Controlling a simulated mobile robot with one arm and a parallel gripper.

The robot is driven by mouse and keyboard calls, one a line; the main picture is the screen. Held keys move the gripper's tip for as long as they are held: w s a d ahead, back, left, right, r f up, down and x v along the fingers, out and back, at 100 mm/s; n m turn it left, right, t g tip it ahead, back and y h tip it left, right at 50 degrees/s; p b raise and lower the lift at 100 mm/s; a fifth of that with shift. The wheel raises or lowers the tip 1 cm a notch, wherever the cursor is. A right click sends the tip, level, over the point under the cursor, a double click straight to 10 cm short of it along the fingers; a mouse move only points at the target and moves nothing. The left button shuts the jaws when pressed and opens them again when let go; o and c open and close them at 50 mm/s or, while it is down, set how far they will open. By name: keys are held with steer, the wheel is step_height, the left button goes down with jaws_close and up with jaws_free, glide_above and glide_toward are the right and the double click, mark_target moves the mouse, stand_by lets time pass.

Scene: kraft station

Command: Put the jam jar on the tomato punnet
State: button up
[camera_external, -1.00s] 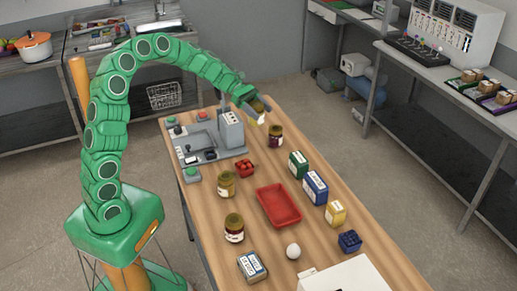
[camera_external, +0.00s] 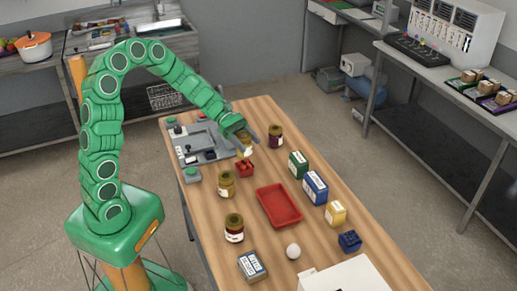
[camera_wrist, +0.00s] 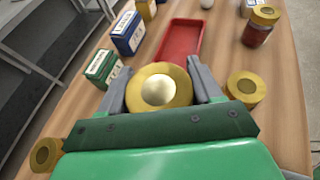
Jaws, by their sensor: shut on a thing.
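My gripper (camera_external: 246,143) is shut on a gold-lidded jar (camera_wrist: 158,88), with one finger on each side of it in the wrist view. In the external view the held jar (camera_external: 244,151) looks yellowish and is partly covered by the fingers. It is upright or nearly so. The small red tomato punnet (camera_external: 244,170) stands on the table just below the held jar in the picture. I cannot tell how much height lies between them. The punnet does not show in the wrist view, where the jar and gripper block much of the middle.
A dark jar (camera_external: 276,137) stands right of my gripper. Two other jars (camera_external: 227,185) (camera_external: 234,229) stand toward the front left. A red tray (camera_external: 278,206), green box (camera_external: 298,165), blue box (camera_external: 315,188) and grey station (camera_external: 190,150) are nearby. Bare wood lies between punnet and tray.

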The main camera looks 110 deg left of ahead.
mark_target(250, 154)
steer(key=shift+f, duration=2.25)
steer(key=shift+f, duration=0.15)
steer(key=o, duration=1.3)
steer(key=shift+o, duration=0.2)
steer(key=shift+r, duration=0.2)
steer(key=shift+v, duration=2)
